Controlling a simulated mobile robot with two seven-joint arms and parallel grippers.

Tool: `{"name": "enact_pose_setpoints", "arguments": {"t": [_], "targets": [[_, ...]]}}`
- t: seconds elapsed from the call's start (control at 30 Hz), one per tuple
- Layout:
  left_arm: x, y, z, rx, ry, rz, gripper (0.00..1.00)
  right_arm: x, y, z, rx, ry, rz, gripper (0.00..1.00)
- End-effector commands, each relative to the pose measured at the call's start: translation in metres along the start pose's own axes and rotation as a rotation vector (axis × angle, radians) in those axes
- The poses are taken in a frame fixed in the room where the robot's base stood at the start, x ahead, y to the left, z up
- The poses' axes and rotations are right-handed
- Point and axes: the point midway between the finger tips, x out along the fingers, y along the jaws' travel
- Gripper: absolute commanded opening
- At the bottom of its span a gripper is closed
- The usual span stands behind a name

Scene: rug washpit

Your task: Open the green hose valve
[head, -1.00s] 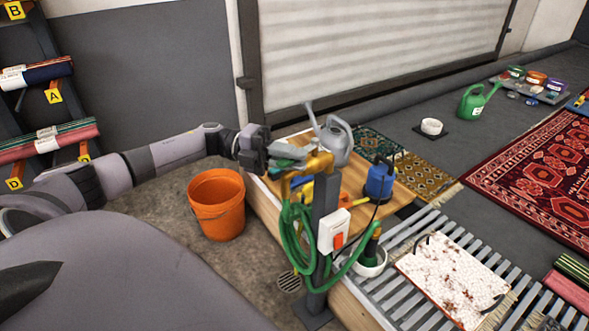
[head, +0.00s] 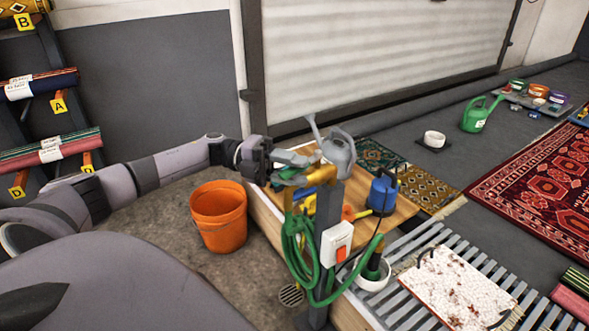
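A yellow-brass tap (head: 322,175) sits on top of a dark grey post (head: 328,212). A coiled green hose (head: 296,250) hangs from the post below it. The green valve handle is not clear; the fingers and tap crowd that spot. My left gripper (head: 291,168) is at the left side of the tap, its two grey fingers apart, one above the other. I cannot tell whether they touch the tap or have a handle between them. My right gripper is not in view.
A white box with an orange switch (head: 336,242) is on the post. Behind are a wooden top (head: 392,222), a grey watering can (head: 339,152) and a blue pump (head: 381,193). An orange bucket (head: 218,217) stands on the floor at left. A slatted rack (head: 400,300) is at right.

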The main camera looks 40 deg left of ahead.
Motion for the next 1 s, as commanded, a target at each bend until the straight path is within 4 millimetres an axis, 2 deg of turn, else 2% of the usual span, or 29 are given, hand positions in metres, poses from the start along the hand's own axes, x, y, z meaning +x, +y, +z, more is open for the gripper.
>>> {"name": "enact_pose_setpoints", "arguments": {"t": [0.3, 0.43, 0.6, 1.0], "targets": [[-0.049, 0.001, 0.001, 0.0, -0.005, 0.003, 0.37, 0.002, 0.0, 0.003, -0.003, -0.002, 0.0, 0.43], [-0.063, 0.001, 0.001, 0.001, -0.003, 0.002, 0.37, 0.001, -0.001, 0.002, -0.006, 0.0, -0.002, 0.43], [-0.07, 0.0, 0.0, 0.0, -0.002, 0.001, 0.37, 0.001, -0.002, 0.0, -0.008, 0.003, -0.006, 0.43], [-0.069, 0.0, 0.0, 0.0, -0.001, 0.001, 0.37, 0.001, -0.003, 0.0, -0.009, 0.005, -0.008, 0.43]]}}
